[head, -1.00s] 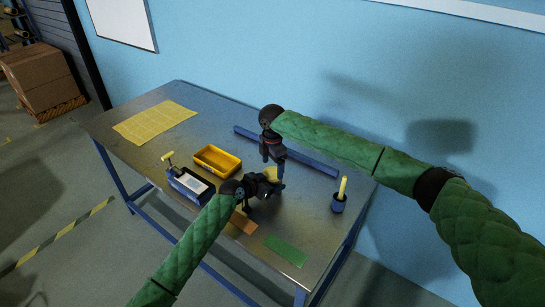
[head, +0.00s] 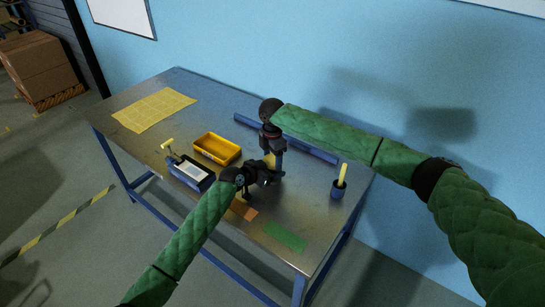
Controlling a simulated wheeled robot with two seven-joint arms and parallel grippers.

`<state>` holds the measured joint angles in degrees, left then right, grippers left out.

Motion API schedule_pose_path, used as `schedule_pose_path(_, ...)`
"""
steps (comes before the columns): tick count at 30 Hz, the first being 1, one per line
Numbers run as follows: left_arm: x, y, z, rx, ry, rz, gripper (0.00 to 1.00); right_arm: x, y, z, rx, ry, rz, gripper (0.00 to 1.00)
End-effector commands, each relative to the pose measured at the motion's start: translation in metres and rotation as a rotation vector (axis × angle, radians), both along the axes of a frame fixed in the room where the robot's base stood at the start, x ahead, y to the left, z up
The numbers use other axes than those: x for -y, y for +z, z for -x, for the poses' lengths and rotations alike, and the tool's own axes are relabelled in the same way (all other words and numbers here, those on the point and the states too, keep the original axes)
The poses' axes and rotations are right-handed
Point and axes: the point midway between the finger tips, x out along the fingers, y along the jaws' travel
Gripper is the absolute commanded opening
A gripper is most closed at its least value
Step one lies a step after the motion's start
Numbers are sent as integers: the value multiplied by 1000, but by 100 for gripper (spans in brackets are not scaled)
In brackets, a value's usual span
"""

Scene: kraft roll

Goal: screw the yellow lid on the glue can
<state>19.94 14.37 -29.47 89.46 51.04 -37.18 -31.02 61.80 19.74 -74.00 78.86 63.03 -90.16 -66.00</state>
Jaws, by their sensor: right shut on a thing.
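My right gripper (head: 274,160) points straight down over the middle of the table. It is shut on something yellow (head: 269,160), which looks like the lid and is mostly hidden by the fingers. My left gripper (head: 273,178) comes in low from the left, with its fingers just below and touching or almost touching the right gripper's tips in this view. The glue can is not clearly visible; it may be hidden behind the two grippers. Whether the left fingers are closed on anything is too small and dark to tell.
A yellow tray (head: 217,157) and a blue box with a white top (head: 192,171) stand left of the grippers. A blue bar (head: 310,151) lies behind. A blue cup (head: 338,189) holds a yellow stick at right. Orange (head: 243,209) and green (head: 285,237) patches lie in front.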

Motion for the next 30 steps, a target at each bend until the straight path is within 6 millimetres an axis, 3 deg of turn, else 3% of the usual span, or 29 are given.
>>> schedule_pose_path(5, 0, -1, 0, -1, -1, 0, 0, -1, -1, 1, -2, -115, -2, 36)
schedule_pose_path(15, 0, 0, 0, -1, -1, 0, 0, -1, 0, 0, -1, -516, -1, 36)
schedule_pose_path(27, 1, 0, 1, -1, -1, 0, 0, 0, 0, 0, 1, -565, -1, 36)
schedule_pose_path(28, 1, -1, 1, -1, -1, 0, 0, 0, 0, 0, 1, -565, -1, 70)
schedule_pose_path(30, 1, -1, 1, -1, -1, 0, 0, 0, 0, 0, 1, -565, -1, 83)
